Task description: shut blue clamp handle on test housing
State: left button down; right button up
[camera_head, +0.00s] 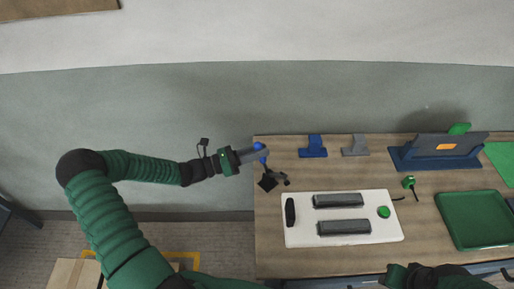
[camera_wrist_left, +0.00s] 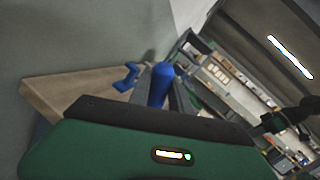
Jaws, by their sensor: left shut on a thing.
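A blue clamp handle (camera_head: 261,148) rises at the table's left back corner, above a small dark clamp body (camera_head: 268,183). My left gripper (camera_head: 254,154) is shut on the blue handle. In the left wrist view the rounded blue handle (camera_wrist_left: 161,84) stands between the two grey fingers. The lower part of the handle is hidden by the gripper. I cannot tell for sure which piece is the test housing. A dark part of my right arm, perhaps the right gripper (camera_head: 416,276), shows at the bottom edge; its jaws cannot be made out.
A white board (camera_head: 343,241) with two grey bars lies front of centre. Blue (camera_head: 313,147) and grey (camera_head: 355,146) brackets stand along the back edge. A blue fixture (camera_head: 408,161) with a grey panel stands back right, and a green tray (camera_head: 474,219) lies at right.

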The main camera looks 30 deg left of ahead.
pick_arm(q)
jog(key=c, duration=1.2)
grip_release()
jog(key=shift+w+f, duration=0.1)
jog(key=shift+f, duration=0.05)
jog(key=b+v, duration=0.2)
jog(key=v, duration=1.5)
jog(key=shift+w, duration=0.1)
